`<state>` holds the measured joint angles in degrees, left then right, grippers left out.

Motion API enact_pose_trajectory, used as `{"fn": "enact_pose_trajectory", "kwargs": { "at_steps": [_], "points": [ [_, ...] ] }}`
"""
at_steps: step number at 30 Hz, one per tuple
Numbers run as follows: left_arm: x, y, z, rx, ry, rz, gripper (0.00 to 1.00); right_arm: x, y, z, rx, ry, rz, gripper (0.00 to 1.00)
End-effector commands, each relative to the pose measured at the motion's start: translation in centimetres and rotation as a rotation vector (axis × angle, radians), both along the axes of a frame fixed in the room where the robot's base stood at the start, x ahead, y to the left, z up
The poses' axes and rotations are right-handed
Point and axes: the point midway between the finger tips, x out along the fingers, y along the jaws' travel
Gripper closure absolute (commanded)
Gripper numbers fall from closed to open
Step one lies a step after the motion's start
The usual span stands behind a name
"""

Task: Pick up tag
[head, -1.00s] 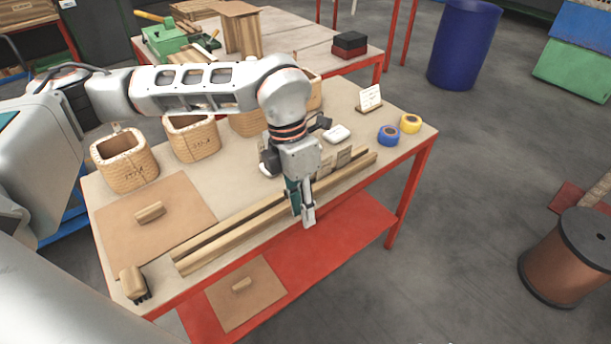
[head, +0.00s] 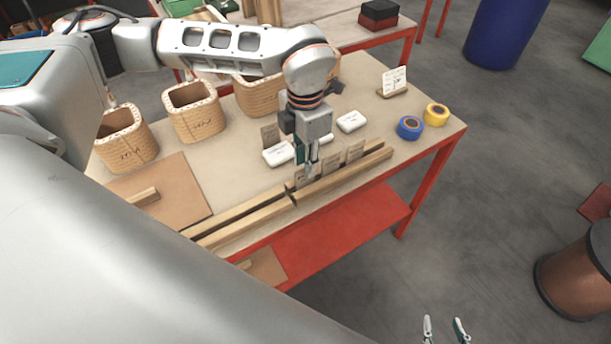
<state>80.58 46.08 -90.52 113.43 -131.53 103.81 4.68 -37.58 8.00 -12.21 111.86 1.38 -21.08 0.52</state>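I cannot tell whether the fingers touch or hold this tag. My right gripper (head: 445,328) shows only its two fingertips at the bottom edge. They are apart, with nothing between them, over the floor.
Woven baskets (head: 194,112) stand at the back left of the table. White blocks (head: 351,121) lie behind the tags. Blue tape (head: 410,127), yellow tape (head: 436,114) and a white card on a stand (head: 394,80) are at the right.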

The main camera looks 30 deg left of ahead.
Motion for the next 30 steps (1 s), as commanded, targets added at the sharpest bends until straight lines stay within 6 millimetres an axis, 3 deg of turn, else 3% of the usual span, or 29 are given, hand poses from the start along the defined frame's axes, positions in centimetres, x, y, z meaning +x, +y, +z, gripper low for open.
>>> {"fn": "enact_pose_trajectory", "kwargs": {
  "at_steps": [6,14,17,30],
  "points": [
    [-0.1,0.0,-2.5,0.0,0.002,0.001,0.78,0.7,0.1,1.2,0.003,-0.019,-0.001,0.6],
    [-0.1,0.0,-2.7,0.0,0.001,0.0,0.78,0.9,0.1,1.4,0.004,-0.023,-0.001,0.6],
    [-0.1,0.0,-2.7,0.0,0.001,0.0,1.0,0.9,0.1,1.4,0.004,-0.023,-0.001,0.6],
    [-0.1,0.0,-2.5,-0.001,0.001,0.0,1.0,0.6,0.0,0.9,0.002,-0.014,-0.001,0.6]
  ]
}}
